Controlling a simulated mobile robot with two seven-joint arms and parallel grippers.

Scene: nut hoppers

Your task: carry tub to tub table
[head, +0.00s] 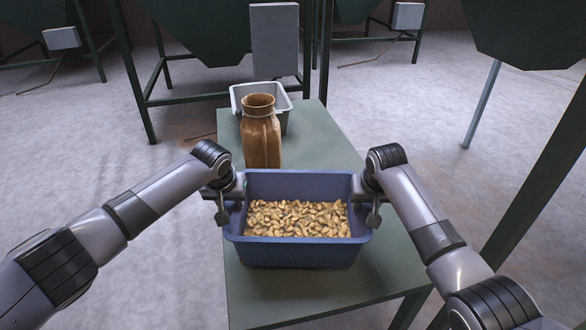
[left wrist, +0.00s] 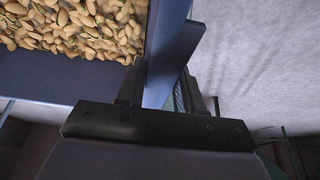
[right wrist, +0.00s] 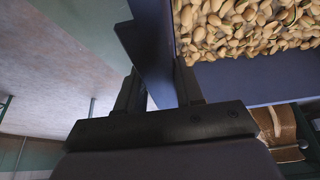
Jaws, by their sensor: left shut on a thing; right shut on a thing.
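A blue tub (head: 298,254) full of pistachio-like nuts (head: 297,218) is at the near part of a green table (head: 310,299). My left gripper (head: 236,192) is shut on the tub's left wall, and my right gripper (head: 362,191) is shut on its right wall. The left wrist view shows the left fingers (left wrist: 155,85) around the tub's wall, with nuts inside. The right wrist view shows the right fingers (right wrist: 160,90) around the opposite wall. The tub looks level. I cannot tell whether its bottom touches the table.
A brown jug (head: 261,138) stands on the table just behind the tub, and a grey bin (head: 287,104) stands behind the jug. Green hoppers on legged frames (head: 195,30) stand behind. A green post (head: 540,185) rises at right. Floor is open at left.

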